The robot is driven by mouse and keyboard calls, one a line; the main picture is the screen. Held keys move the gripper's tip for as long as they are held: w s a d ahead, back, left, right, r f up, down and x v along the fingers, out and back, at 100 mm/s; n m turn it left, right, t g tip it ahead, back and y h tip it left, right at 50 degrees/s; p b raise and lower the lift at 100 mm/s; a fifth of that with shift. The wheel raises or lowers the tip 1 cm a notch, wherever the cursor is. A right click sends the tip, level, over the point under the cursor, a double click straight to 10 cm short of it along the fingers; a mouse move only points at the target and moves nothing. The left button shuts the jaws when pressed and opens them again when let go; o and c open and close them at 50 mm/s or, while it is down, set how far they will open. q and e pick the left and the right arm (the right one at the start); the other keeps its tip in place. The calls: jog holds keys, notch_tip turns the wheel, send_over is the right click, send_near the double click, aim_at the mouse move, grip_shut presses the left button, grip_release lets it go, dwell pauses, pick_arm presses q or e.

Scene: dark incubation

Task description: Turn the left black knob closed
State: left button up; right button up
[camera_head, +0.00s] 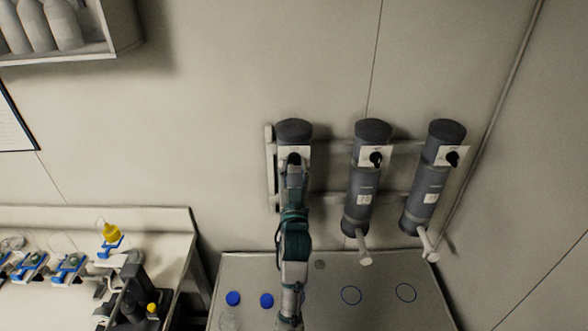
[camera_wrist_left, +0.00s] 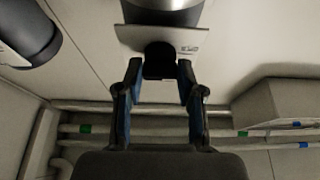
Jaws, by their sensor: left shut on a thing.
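The left dark grey cylinder (camera_head: 294,131) is mounted on the wall rail, with a white plate on its front. Its black knob (camera_head: 294,156) is mostly hidden behind my left gripper (camera_head: 293,167) in the head view. In the left wrist view the black knob (camera_wrist_left: 159,57) sits on the white plate (camera_wrist_left: 140,36), between the fingertips of my left gripper (camera_wrist_left: 160,78). The fingers are shut on the knob from both sides. Its exact turn angle is hard to tell. My right gripper is not in view.
Two similar cylinders with black knobs, the middle one (camera_head: 365,180) and the right one (camera_head: 432,180), hang to the right. Below stands a grey table (camera_head: 345,307) with blue rings and blue caps (camera_head: 233,298). A white bench (camera_head: 170,222) with lab items is at left.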

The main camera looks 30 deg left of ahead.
pick_arm(q)
jog(key=m+h+p, duration=0.1)
jog(key=m+p, duration=0.2)
jog(key=m+t+h+p, duration=0.1)
jog(key=m+h+p, duration=0.1)
jog(key=m+p, duration=0.1)
jog(key=shift+s+a+r, duration=0.1)
jog(key=shift+a+r, duration=0.05)
jog(key=shift+r, duration=0.05)
jog(key=m+h, duration=0.1)
jog(key=m, duration=0.3)
jog(key=m+g+h+p, duration=0.1)
jog(key=m+h, duration=0.1)
jog(key=m, duration=0.3)
jog(key=m+h, duration=0.2)
jog(key=m, duration=0.3)
jog(key=shift+s+a+g, duration=0.1)
jog(key=shift+a+g, duration=0.1)
jog(key=shift+g, duration=0.2)
jog(key=shift+f+m+g+h, duration=0.1)
jog(key=shift+m+g+h, duration=0.35)
jog(key=shift+m, duration=0.65)
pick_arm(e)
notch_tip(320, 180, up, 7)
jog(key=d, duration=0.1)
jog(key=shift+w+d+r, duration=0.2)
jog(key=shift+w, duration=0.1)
